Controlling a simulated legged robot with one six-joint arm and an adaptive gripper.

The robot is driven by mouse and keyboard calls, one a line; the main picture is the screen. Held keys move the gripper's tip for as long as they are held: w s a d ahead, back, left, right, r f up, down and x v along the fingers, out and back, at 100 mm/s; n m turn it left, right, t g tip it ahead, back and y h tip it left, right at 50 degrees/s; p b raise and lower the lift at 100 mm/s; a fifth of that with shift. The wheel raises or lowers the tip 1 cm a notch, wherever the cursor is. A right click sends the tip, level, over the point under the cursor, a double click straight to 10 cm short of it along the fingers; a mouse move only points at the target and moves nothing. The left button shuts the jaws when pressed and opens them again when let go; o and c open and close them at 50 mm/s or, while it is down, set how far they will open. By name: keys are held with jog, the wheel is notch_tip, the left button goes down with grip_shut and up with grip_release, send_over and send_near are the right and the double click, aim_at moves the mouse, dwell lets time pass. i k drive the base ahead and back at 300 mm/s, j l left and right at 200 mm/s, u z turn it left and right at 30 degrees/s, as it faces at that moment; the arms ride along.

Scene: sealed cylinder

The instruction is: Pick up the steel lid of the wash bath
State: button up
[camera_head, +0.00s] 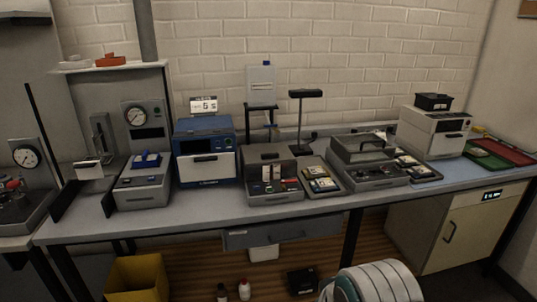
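The steel lid (358,151) is a grey, box-like cover with a bar handle on top. It appears to sit on the wash bath (378,180), a low grey unit with controls on its front, right of the bench's middle. Whether the lid is fully seated is too small to tell. My gripper is not in view. A white, rounded, ribbed part with a teal edge shows at the bottom, well in front of and below the bath; no fingers show on it.
Small trays (322,182) lie left of the bath, with a grey tube station (272,175) beyond. A black lamp-like stand (304,95) rises behind. A white instrument (433,130) stands to the right. The bench's front strip (200,205) is mostly clear. A yellow bin (138,278) stands below left.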

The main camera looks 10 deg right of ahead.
aim_at(267, 150)
jog(key=i+l, duration=0.15)
jog(key=i, duration=0.75)
jog(key=i+l, duration=0.1)
jog(key=i, duration=0.8)
